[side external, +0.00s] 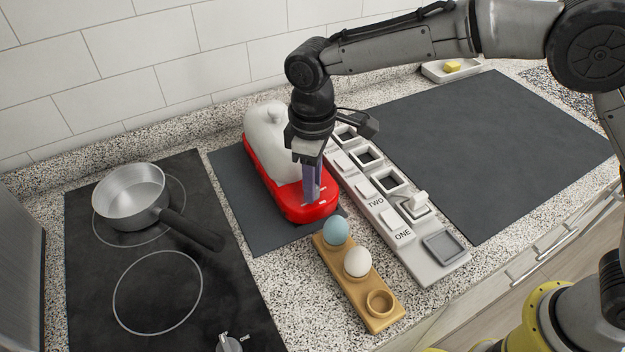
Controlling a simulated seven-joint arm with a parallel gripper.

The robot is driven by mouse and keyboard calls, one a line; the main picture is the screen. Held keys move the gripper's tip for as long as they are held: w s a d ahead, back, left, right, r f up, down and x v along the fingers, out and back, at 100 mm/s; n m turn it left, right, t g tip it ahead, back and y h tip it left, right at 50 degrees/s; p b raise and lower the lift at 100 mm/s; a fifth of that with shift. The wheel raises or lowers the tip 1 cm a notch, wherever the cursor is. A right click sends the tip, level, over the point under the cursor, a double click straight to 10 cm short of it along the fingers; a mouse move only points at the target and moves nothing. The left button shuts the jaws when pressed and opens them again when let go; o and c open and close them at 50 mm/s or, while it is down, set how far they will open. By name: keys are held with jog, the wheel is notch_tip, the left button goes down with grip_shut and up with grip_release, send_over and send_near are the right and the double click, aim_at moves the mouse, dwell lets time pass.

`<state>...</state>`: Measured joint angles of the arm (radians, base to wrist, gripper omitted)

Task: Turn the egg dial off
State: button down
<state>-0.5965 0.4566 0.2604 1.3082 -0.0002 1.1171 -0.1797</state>
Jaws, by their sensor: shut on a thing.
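The red egg cooker (258,178) with a white domed lid (266,140) stands on a dark mat at the back centre. My gripper (311,196) points down at the front end of its red base, shut on the egg dial there. The fingers hide the dial, so its setting cannot be read. Small white marks show on the red surface beside the fingertips.
A wooden egg holder (378,320) with a blue egg (336,231) and a white egg (357,262) is close in front. A grey labelled panel (425,262) with a raised white switch (419,202) lies right. A saucepan (131,191) sits on the left hob (98,290).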

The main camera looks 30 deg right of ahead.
jog(key=shift+r, duration=0.1)
dwell(0.4)
jog(key=c, duration=0.6)
grip_release()
notch_tip(320, 180, up, 14)
dwell(0.3)
